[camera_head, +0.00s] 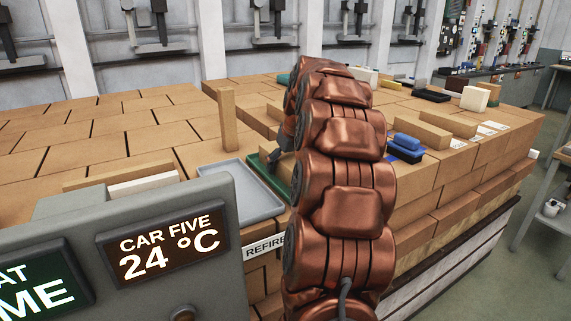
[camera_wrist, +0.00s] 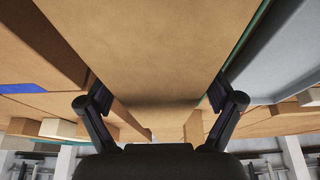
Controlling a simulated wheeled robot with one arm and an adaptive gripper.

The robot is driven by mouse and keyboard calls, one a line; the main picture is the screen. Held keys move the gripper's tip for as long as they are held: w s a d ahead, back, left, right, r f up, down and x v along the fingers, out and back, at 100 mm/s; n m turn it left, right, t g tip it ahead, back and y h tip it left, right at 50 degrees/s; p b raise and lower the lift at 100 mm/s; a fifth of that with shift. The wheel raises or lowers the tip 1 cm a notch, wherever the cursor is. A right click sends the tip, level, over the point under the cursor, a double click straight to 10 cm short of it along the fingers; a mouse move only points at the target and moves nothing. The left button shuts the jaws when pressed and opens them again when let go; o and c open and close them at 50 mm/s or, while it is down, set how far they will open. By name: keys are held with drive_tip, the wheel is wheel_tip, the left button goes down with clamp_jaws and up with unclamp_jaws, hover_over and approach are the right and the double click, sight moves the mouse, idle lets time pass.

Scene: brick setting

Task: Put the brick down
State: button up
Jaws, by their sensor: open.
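In the wrist view a large tan brick (camera_wrist: 150,55) fills the upper middle, between the two fingers of my gripper (camera_wrist: 160,92). My gripper is open, with one dark finger close to each side of the brick; I cannot tell if either touches. In the head view my copper arm hides most of the gripper and this brick. A green tray (camera_head: 257,163) shows beside the arm, and its green edge runs along the brick's right side in the wrist view (camera_wrist: 256,28). The brick's underside is hidden.
A grey tray (camera_head: 247,195) lies left of the green one, and right of the brick in the wrist view (camera_wrist: 275,55). A tan brick (camera_head: 227,115) stands upright behind the trays. Blue pieces (camera_head: 406,142) lie right of my arm. A display console (camera_head: 150,245) fills the near left.

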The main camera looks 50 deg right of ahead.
drive_tip(key=b+v, duration=0.2)
drive_tip(key=v, duration=0.9)
drive_tip(key=shift+r, duration=0.45)
drive_tip(key=shift+s+r, duration=0.15)
drive_tip(key=shift+r, duration=0.05)
